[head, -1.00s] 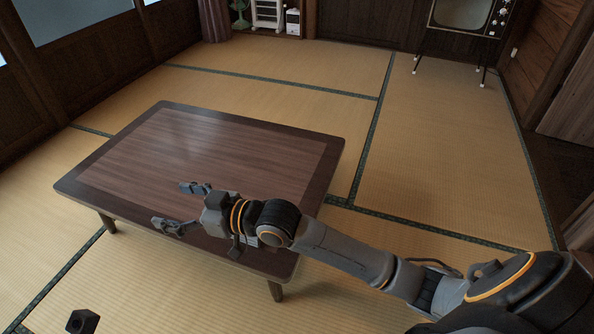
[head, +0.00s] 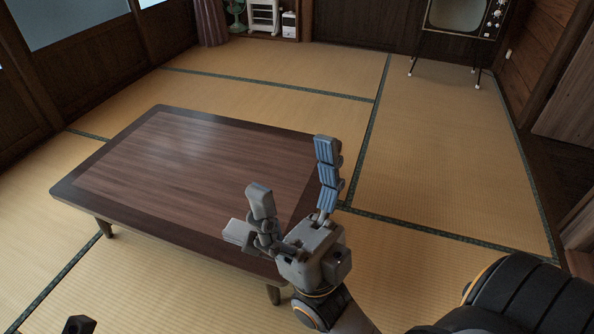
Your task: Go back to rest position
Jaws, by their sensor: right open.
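My right gripper (head: 293,170) is open and empty. Its arm comes in from the lower right, and its fingers point up and away, spread apart, in front of the right part of the low wooden table (head: 190,165). The tabletop is bare. A small dark part (head: 79,325) shows at the lower left edge, likely of my left arm; I cannot tell whether it is the gripper.
Tatami floor (head: 440,150) is clear to the right of and behind the table. An old television on thin legs (head: 462,17) stands at the back right. A white shelf (head: 263,16), a small white appliance (head: 289,24) and a green fan (head: 237,14) stand at the back.

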